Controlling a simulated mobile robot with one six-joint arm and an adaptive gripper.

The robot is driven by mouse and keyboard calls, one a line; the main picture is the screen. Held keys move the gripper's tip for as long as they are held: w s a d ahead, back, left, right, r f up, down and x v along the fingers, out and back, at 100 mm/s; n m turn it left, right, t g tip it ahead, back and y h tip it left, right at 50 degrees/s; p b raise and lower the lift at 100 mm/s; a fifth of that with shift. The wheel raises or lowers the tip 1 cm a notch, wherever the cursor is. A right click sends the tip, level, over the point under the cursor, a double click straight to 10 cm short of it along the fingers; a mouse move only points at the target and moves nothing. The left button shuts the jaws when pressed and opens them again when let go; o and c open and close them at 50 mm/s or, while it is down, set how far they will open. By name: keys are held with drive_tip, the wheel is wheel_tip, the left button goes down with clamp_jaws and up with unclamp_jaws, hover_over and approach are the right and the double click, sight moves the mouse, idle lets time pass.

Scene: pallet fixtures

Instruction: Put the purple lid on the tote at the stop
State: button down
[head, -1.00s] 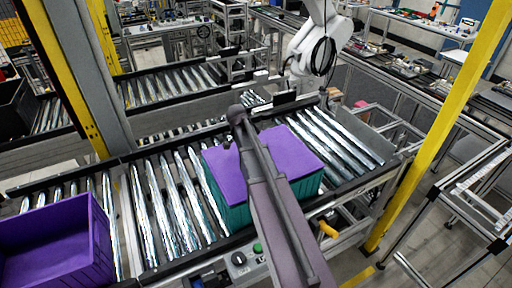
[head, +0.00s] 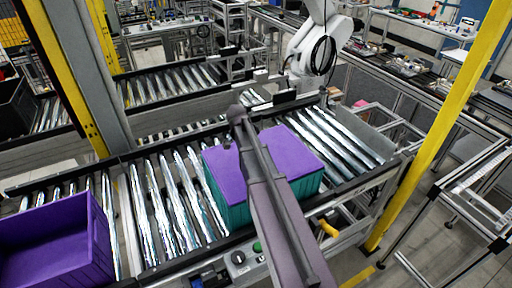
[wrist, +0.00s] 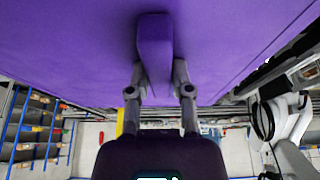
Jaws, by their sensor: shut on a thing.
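The purple lid (head: 292,150) lies flat over the teal tote (head: 308,187) on the roller conveyor, its edges close to the tote's rim. I cannot tell whether it rests fully on the rim. My arm crosses in front of the lid's middle and hides part of lid and tote. In the wrist view the lid's underlying panel (wrist: 70,45) fills the top, with a raised purple handle (wrist: 154,42) on it. My gripper (wrist: 159,75) has its two fingers closed on that handle. The gripper's grip is hidden by my arm in the head view.
An open purple tote (head: 60,240) stands on the rollers at the left. Bare rollers (head: 175,200) lie between it and the teal tote. A white robot arm (head: 315,50) stands behind the conveyor. A yellow post (head: 440,130) rises at the right.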

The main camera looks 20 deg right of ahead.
drive_tip(key=shift+f+b, duration=0.35)
drive_tip(key=shift+f, duration=0.05)
idle(0.4)
drive_tip(key=shift+c, duration=2.2)
unclamp_jaws()
drive_tip(key=shift+r, duration=0.15)
